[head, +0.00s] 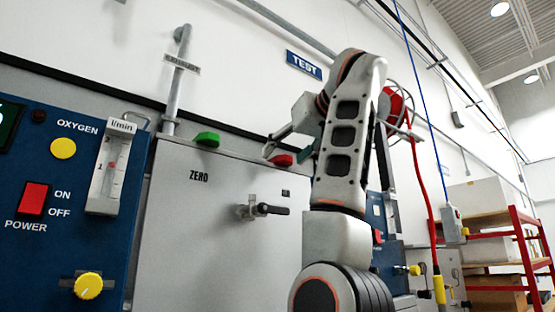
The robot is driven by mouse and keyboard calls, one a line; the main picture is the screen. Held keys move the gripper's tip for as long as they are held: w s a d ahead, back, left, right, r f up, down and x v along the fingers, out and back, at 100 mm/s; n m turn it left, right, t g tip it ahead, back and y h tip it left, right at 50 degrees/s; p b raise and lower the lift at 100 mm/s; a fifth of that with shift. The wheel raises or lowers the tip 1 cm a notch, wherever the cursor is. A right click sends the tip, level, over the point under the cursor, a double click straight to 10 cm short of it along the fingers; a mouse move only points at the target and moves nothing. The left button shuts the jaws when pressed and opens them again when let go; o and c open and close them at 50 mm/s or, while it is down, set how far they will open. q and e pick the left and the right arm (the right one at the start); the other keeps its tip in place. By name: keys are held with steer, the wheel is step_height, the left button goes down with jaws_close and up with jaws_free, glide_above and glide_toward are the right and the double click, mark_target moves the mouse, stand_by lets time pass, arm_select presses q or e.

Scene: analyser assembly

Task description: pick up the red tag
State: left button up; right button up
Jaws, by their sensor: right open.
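The red tag (282,160) lies on the top edge of the grey cabinet marked ZERO, right of a green tag (207,139). My right gripper (287,150) is open just above and around the red tag in the picture. One finger shows to the left of the tag and the other to its right. I cannot tell whether either finger touches it. My right arm hides part of the cabinet and what lies behind. My left gripper is not in view.
The grey cabinet (190,235) has a black-handled valve (262,209) on its front. A blue panel (50,210) with a flowmeter (111,168) stands at the left. A grey pipe (175,85) rises behind the cabinet. A red-framed shelf (527,240) stands at the right.

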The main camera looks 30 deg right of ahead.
steer(key=shift+x, duration=1.05)
steer(key=shift+w, duration=0.15)
steer(key=c, duration=1.2)
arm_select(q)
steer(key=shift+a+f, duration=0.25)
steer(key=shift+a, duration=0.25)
arm_select(e)
steer(key=shift+c, duration=0.2)
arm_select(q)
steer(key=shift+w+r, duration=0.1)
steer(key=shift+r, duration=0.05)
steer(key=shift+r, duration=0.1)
arm_select(e)
steer(key=shift+r, duration=0.1)
